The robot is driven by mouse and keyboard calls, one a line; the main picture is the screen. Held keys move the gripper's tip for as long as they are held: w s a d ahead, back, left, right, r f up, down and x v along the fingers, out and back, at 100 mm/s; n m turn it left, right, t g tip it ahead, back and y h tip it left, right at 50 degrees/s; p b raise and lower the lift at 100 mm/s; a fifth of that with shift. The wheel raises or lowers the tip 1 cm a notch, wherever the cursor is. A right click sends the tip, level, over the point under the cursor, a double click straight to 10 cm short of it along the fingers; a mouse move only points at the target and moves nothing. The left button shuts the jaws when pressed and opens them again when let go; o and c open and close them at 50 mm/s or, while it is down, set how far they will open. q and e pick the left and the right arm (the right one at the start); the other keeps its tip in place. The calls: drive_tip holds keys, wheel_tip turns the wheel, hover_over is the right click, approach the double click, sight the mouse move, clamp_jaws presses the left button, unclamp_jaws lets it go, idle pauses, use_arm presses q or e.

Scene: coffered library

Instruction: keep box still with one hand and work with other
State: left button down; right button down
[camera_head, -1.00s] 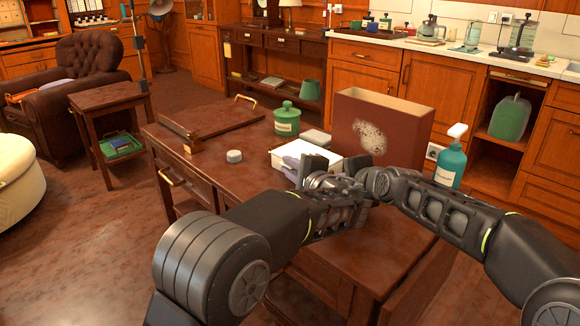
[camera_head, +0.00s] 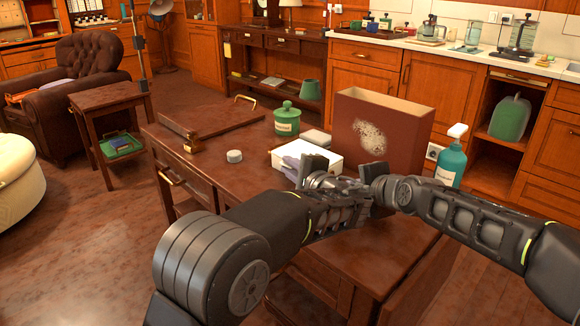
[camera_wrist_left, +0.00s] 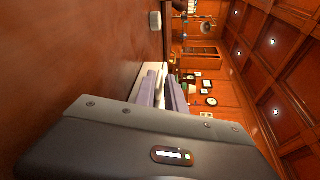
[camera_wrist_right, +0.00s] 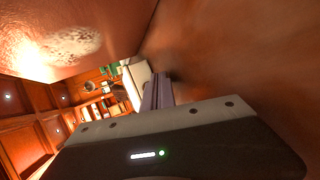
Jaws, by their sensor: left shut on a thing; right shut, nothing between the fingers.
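A low white box (camera_head: 320,153) lies on the dark red-brown table (camera_head: 225,193) in the head view. My left gripper (camera_head: 294,168) is at its near left edge, shut on it; the exact hold is partly hidden. The left wrist view shows its grey-purple fingers (camera_wrist_left: 163,92) against the white box (camera_wrist_left: 154,70). My right gripper is to the right, its fingers mostly hidden in the head view. In the right wrist view its fingers (camera_wrist_right: 158,93) are together and empty, pointing towards the white box (camera_wrist_right: 134,84). I cannot tell whether they touch it.
A tall open maroon box (camera_head: 408,142) with a pale speckled patch stands behind. A green lidded jar (camera_head: 287,122), a small white disc (camera_head: 234,156) and a dark tray (camera_head: 220,118) are left.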

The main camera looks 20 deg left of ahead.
use_arm(q)
drive_tip(key=shift+f, duration=0.2)
use_arm(e)
drive_tip(key=shift+s+d, duration=0.4)
drive_tip(key=shift+d, duration=0.3)
drive_tip(key=shift+s+d, duration=0.4)
drive_tip(key=shift+d, duration=0.25)
use_arm(q)
drive_tip(key=c, duration=1.3)
unclamp_jaws()
drive_tip(key=shift+r, duration=0.1)
drive_tip(key=v, duration=1.2)
